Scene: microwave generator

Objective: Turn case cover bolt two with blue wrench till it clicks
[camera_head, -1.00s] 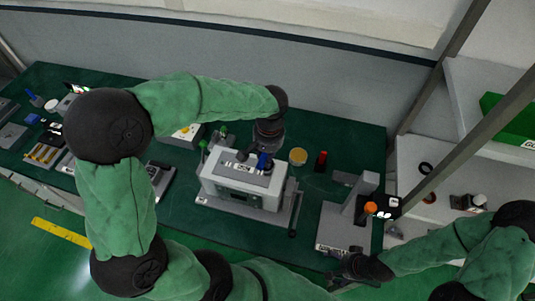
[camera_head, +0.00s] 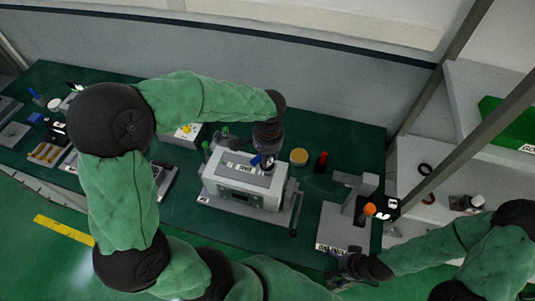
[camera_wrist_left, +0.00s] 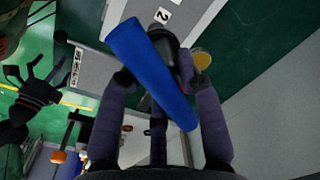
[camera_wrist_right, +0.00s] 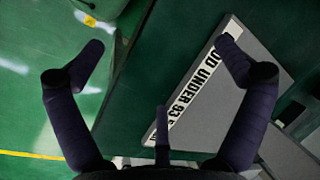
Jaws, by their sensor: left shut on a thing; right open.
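The blue wrench (camera_wrist_left: 150,75) is held in my left gripper (camera_wrist_left: 160,85), which is shut on it; its blue body lies slantwise across the fingers in the left wrist view. In the head view the left gripper (camera_head: 266,148) is over the right part of the top of the grey case (camera_head: 248,188), with the blue wrench (camera_head: 256,160) just under it. The case cover (camera_wrist_left: 140,22) shows a "2" label near the wrench in the left wrist view. The bolt itself is hidden. My right gripper (camera_wrist_right: 162,65) is open and empty at the table's front edge.
A grey fixture plate (camera_wrist_right: 225,90) with lettering lies beside my right gripper. An orange-knobbed press (camera_head: 370,209) stands on it. A yellow round container (camera_head: 298,157) and a red cylinder (camera_head: 321,161) are right of the case. A shelf (camera_head: 440,180) stands at the right.

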